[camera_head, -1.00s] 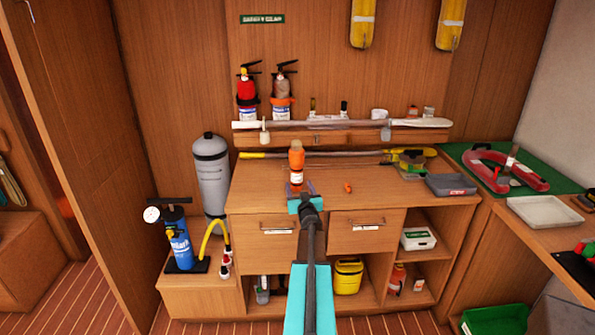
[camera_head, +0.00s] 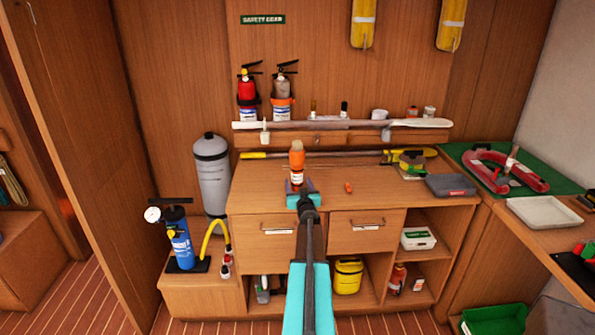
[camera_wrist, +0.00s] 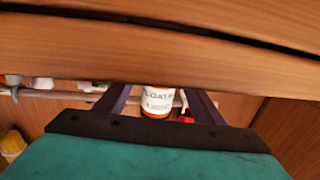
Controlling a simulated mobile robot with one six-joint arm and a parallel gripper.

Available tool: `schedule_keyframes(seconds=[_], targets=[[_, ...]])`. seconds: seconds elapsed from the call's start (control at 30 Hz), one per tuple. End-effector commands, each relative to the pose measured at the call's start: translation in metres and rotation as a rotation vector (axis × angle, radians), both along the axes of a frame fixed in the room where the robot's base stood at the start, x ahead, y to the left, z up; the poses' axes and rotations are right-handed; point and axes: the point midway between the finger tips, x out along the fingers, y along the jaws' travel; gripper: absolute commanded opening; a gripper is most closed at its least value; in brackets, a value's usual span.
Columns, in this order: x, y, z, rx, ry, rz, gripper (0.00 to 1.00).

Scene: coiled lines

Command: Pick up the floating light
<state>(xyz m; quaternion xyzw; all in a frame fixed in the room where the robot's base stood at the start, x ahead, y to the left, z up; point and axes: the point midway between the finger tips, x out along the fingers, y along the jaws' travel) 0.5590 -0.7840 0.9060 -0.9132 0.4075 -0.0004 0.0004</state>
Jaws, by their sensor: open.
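The floating light (camera_head: 297,160) is an orange, bottle-shaped thing with a white label. I cannot tell how deep the light sits between the fingers. The gripper hides the light's base in the head view.
A small orange item (camera_head: 348,187) lies to the right on the counter (camera_head: 255,185). A yellow-ended pole (camera_head: 320,154) lies behind the light. A grey case (camera_head: 450,185) is at the right. Fire extinguishers (camera_head: 247,95) hang above. Counter between light and case is mostly clear.

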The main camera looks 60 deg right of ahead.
Motion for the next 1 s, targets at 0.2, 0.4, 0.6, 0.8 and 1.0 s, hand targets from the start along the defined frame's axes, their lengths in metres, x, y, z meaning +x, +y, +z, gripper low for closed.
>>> schedule_keyframes(seconds=[0.2, 0.4, 0.6, 0.8, 1.0], targets=[[0.012, -0.015, 0.000, 0.000, 0.000, 0.000, 0.62], [0.017, -0.020, 0.000, 0.000, 0.000, -0.001, 0.62], [0.017, -0.020, 0.000, 0.000, 0.000, -0.001, 0.62], [0.017, -0.020, 0.000, 0.000, 0.000, -0.001, 0.62], [0.016, -0.020, 0.000, 0.000, 0.000, -0.001, 0.59]])
